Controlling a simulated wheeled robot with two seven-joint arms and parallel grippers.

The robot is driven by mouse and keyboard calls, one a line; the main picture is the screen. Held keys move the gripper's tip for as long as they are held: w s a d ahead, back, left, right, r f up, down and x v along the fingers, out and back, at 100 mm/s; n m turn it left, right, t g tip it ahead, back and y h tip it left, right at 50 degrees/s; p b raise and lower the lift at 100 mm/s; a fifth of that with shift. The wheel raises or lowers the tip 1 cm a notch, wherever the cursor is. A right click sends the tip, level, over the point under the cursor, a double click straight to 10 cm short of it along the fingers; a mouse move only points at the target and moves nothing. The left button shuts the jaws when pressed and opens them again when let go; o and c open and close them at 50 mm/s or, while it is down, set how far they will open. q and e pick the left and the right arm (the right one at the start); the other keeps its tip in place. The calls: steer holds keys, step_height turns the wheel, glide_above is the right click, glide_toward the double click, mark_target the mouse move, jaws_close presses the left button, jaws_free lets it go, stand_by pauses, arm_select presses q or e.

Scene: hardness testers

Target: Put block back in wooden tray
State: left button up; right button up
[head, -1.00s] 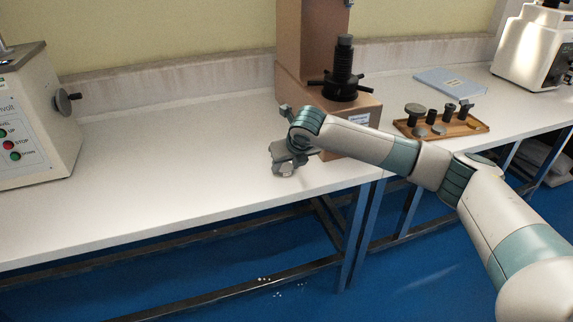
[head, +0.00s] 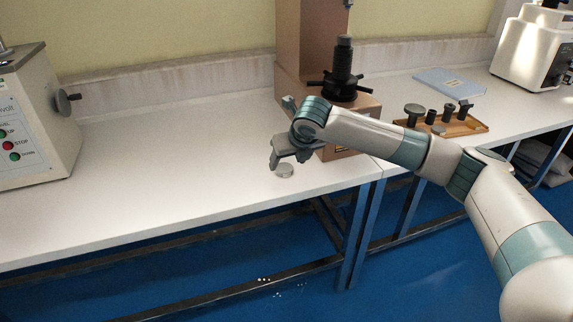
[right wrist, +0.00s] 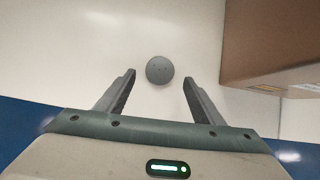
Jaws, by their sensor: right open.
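The block is a small grey round disc (head: 284,171) lying on the white bench near its front edge. My right gripper (head: 287,160) is just above and behind it in the head view, with its fingers apart. In the right wrist view the disc (right wrist: 160,70) lies between the tips of the open right gripper (right wrist: 159,77), with clear gaps on both sides. The wooden tray (head: 470,129) is on the bench at the right and holds several dark metal pieces. My left gripper is not seen.
A brown hardness tester (head: 303,84) with a black spindle stands close behind and right of my right gripper; it also shows in the right wrist view (right wrist: 262,45). A blue booklet (head: 449,82) lies behind the tray. The bench left of the gripper is clear.

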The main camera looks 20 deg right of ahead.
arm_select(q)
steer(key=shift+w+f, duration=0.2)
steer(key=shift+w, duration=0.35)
arm_select(e)
steer(key=v, duration=0.8)
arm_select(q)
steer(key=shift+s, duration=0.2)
arm_select(e)
steer(key=shift+r, duration=0.15)
